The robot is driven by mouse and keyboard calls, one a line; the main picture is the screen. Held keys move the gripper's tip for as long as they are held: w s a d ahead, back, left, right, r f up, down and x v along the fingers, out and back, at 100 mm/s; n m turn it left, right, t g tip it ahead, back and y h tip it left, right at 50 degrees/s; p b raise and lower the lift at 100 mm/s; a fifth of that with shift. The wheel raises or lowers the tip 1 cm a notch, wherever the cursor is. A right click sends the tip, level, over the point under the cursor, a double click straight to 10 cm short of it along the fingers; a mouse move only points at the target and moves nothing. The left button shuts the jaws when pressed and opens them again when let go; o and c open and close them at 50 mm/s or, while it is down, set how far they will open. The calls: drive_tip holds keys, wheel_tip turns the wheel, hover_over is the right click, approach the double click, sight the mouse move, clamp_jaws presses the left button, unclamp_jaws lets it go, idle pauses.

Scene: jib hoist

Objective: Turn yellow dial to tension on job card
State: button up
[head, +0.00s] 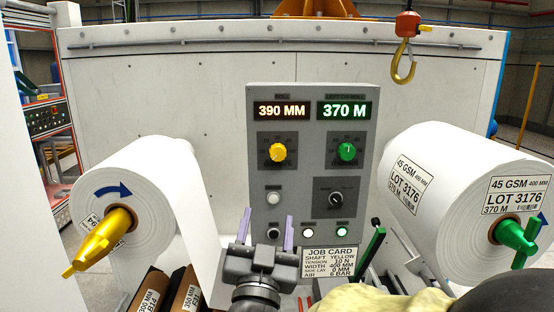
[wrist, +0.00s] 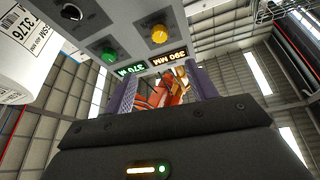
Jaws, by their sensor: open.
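The yellow dial (head: 278,152) sits on the grey control panel (head: 297,212), under the orange "390 MM" display. It also shows in the wrist view (wrist: 159,34), where the picture is turned over. The job card (head: 330,262) at the panel's bottom reads shaft yellow, tension 10 N, width 400 MM, side lay 0 MM, air 6 BAR. The dial's scale marks are too small to read surely. My gripper (head: 265,232) is open and empty, below the yellow dial and apart from it. Its two purple fingers also show in the wrist view (wrist: 163,92).
A green dial (head: 347,151) sits right of the yellow one, with a black knob (head: 336,198) below. A white roll (head: 140,200) on a yellow shaft stands left, another roll (head: 450,190) with a green shaft right. A hook (head: 403,60) hangs above. Labelled brown boxes (head: 150,290) stand lower left.

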sight(278, 155)
drive_tip(key=p+x, duration=0.8)
drive_tip(key=x, duration=0.8)
drive_tip(key=shift+w+r+p, duration=0.1)
drive_tip(key=shift+p, duration=0.2)
drive_tip(key=shift+w+r, duration=0.1)
drive_tip(key=shift+w, duration=0.5)
drive_tip(key=c, duration=1)
